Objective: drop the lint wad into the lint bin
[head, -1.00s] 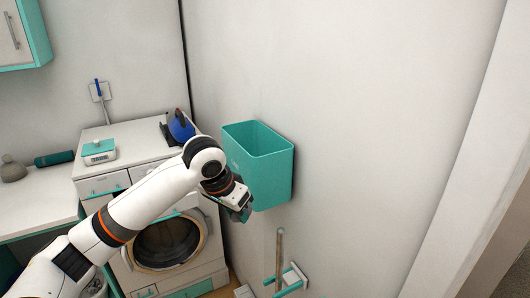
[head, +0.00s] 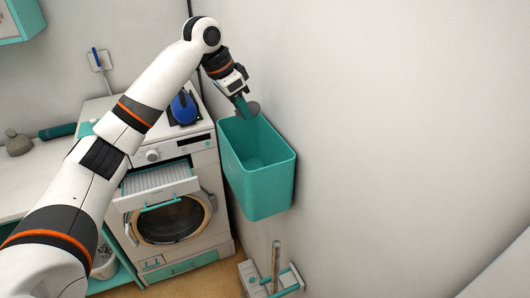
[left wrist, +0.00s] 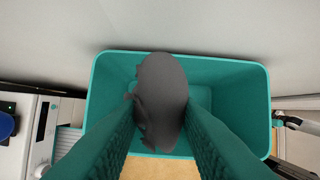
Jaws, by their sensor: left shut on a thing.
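The lint wad (left wrist: 161,100) is a dark grey lump between the two teal fingers of my left gripper (left wrist: 160,125) in the left wrist view. In the head view the left gripper (head: 245,108) points down at the back rim of the lint bin, with the grey wad (head: 254,107) at its tips. The lint bin (head: 262,185) is a teal, open-topped box against the wall. In the left wrist view the wad shows over the bin's opening, with the bin's rim (left wrist: 262,95) around it. My right gripper is not in view.
The white washing machine (head: 170,228) with its drawer (head: 160,183) pulled out stands left of the bin. A blue iron (head: 184,107) sits on top of it. The wall to the right is bare.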

